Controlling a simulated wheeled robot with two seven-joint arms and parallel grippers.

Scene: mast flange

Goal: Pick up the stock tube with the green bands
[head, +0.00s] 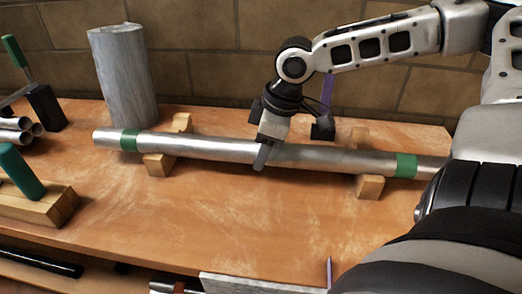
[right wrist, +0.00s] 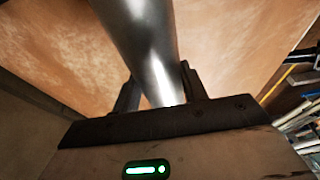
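The stock tube with the green bands (head: 216,148) is long and silvery, with a green band near each end. It lies across two wooden rests on the bench, and its right end is hidden behind my arm. My right gripper (head: 264,153) comes down on the tube from above, near its middle. In the right wrist view the tube (right wrist: 146,45) runs between the two fingers of the gripper (right wrist: 160,88). The fingers sit close against both sides and look shut on it. No lift off the rests shows. My left gripper is not in view.
A grey cylinder (head: 124,77) stands behind the tube's left end. Wooden rests (head: 159,164) (head: 369,186) carry the tube. At the left are a wooden block (head: 45,207) with a green handle, several short tubes (head: 17,131) and a black block (head: 46,107). The bench front (head: 200,220) is clear.

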